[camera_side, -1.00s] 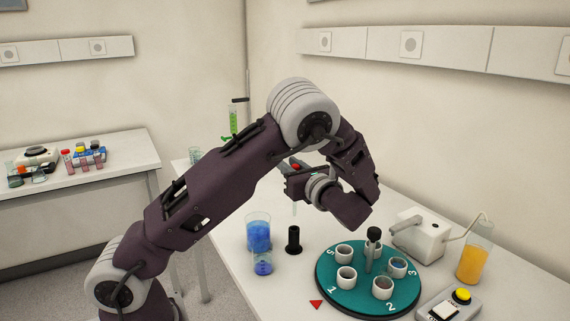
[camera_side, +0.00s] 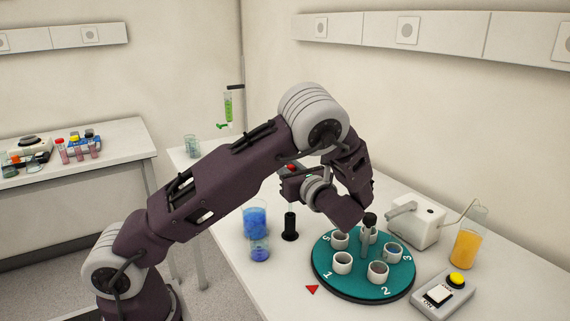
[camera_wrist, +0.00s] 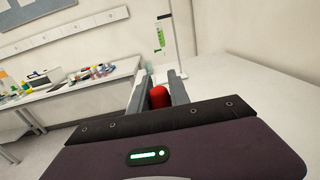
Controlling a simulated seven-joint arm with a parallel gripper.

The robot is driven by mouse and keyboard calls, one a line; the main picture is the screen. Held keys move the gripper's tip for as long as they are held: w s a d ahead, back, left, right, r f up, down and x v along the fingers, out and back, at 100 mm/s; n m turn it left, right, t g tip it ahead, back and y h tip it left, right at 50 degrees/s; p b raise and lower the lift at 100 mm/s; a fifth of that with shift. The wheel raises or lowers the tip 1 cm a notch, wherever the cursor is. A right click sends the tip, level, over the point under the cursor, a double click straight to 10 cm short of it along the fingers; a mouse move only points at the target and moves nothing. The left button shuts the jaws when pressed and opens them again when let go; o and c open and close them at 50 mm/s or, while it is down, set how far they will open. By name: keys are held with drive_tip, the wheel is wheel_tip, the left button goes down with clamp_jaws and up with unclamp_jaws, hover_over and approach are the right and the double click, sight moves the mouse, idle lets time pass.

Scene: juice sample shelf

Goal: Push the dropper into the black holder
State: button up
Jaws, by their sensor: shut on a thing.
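The dropper has a red bulb (camera_side: 292,168) and a thin pale stem pointing down. My gripper (camera_side: 287,174) is shut on it. In the wrist view the red bulb (camera_wrist: 159,97) sits between the two grey fingers (camera_wrist: 156,92). The black holder (camera_side: 290,228) is a narrow upright cylinder on a round base on the white table. The dropper hangs upright over the holder, its lower end close to the holder's mouth. I cannot tell whether the tip is just above or inside it. The holder does not show in the wrist view.
Two beakers of blue liquid (camera_side: 255,222) stand just left of the holder. A teal turntable (camera_side: 340,283) with several white cups is to its right. Behind that are a white device (camera_side: 418,222) and a beaker of orange liquid (camera_side: 466,248). A button box (camera_side: 443,296) is at front right.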

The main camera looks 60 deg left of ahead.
wheel_tip(320, 180, down, 6)
drive_tip(key=shift+f, duration=0.2)
idle(2.8)
drive_tip(key=o, duration=0.9)
